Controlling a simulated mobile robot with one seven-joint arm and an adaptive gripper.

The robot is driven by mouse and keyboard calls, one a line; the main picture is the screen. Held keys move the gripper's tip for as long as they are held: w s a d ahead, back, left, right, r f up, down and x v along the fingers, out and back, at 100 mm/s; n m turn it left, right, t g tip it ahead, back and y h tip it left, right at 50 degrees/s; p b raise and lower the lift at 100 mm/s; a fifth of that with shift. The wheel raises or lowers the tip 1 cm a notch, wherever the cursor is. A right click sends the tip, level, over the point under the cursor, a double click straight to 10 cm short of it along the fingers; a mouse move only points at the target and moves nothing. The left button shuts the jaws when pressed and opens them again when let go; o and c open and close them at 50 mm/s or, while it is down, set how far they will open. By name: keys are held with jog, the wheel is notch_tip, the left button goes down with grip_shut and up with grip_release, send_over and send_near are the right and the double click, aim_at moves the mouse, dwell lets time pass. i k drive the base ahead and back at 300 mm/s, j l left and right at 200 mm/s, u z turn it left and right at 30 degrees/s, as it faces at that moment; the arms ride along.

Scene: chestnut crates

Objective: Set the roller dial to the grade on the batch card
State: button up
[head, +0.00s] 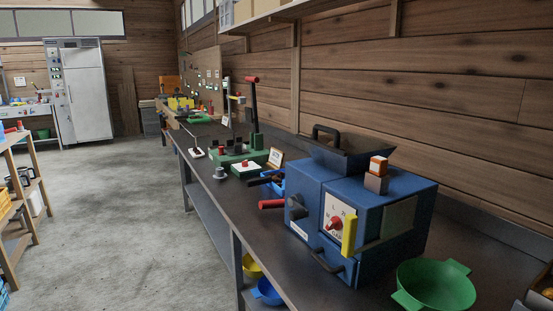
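A blue machine (378,210) with a dark hopper on top stands on the long dark bench in the right half of the head view. Its front carries a white plate (341,211) with dark markings and a red dial knob (335,223). The markings are too small to read, so I cannot tell the dial's setting. My gripper is not in view.
A green bowl (436,285) sits on the bench right of the machine. A red-handled crank (272,204) sticks out to the left. Green-based devices (236,154) stand farther along the bench. The concrete floor (125,200) left of the bench is clear. A wooden shelf (18,215) stands at far left.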

aim_at(335, 223)
jog(key=i+j+z, duration=0.1)
jog(key=j, duration=0.25)
jog(key=i+j, duration=0.3)
jog(key=i+j+z, duration=0.15)
jog(key=j, duration=0.2)
jog(key=i+j+z, duration=0.1)
jog(key=j, duration=0.3)
jog(key=i+j, duration=0.3)
jog(key=i+j+z, duration=0.15)
jog(key=j, duration=0.3)
jog(key=k+z, duration=0.35)
jog(key=k, duration=0.25)
